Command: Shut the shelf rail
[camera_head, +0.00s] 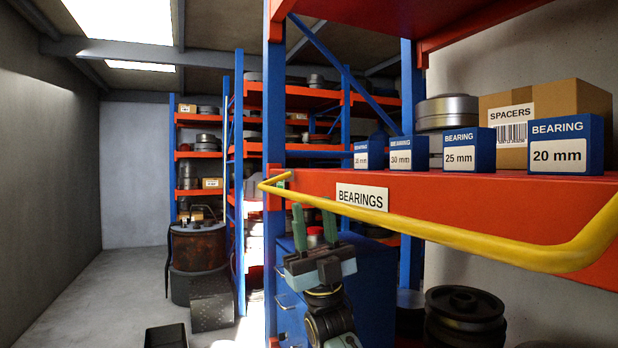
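The yellow shelf rail (430,231) runs across the front of the orange shelf board (450,195). Its left end bends back near the blue upright, beside a small green piece (283,179). Its right end bends back near the right edge of the picture. It hangs level with the board's front face, and I cannot tell whether it is latched. My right gripper (314,212) points up just below the left part of the rail. Its two green fingers are apart with nothing between them. Whether the tips touch the rail is unclear. My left gripper is not in view.
Blue bearing boxes (565,144), a spacers carton (545,110) and metal rings (446,112) stand on the shelf. A blue cabinet (372,280) is behind my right gripper. Pulleys (464,318) are stacked below the shelf. The aisle floor (110,290) at left is partly clear.

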